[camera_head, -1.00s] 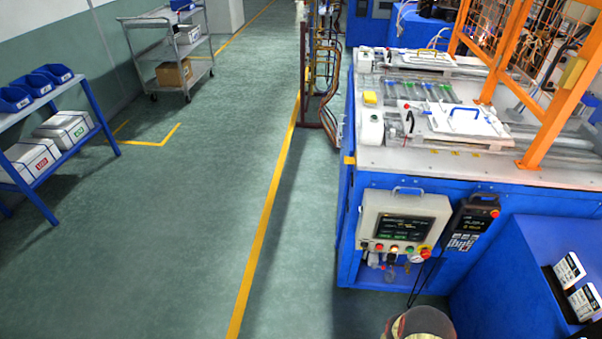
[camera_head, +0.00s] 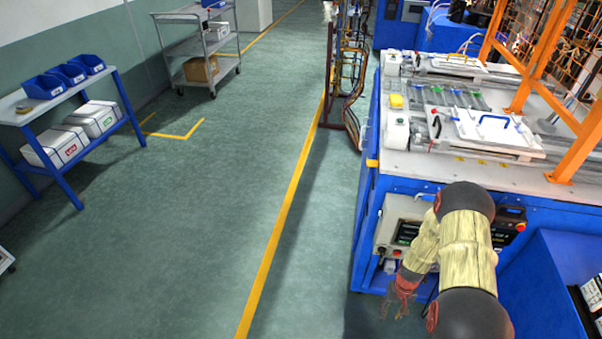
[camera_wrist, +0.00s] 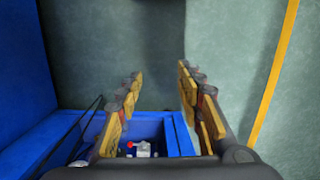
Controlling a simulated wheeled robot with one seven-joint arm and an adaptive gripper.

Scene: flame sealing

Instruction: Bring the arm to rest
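My arm rises into the lower right of the head view, with dark rounded joints and a pale streaked link. It bends in front of the blue machine (camera_head: 368,225) and hides much of its control panel (camera_head: 389,238). My gripper (camera_head: 396,303) hangs low at the left of the arm, near the panel's lower edge, small in that view. In the wrist view my gripper (camera_wrist: 160,80) has its two yellowish fingers well apart, with nothing between them but floor and part of the blue machine below.
An orange frame (camera_head: 575,150) stands on the machine's worktop (camera_head: 400,162). A blue shelf table (camera_head: 129,103) with bins and boxes and a grey cart (camera_head: 165,55) stand at left. Green floor (camera_head: 200,240) with a yellow line (camera_head: 282,220) lies clear between them.

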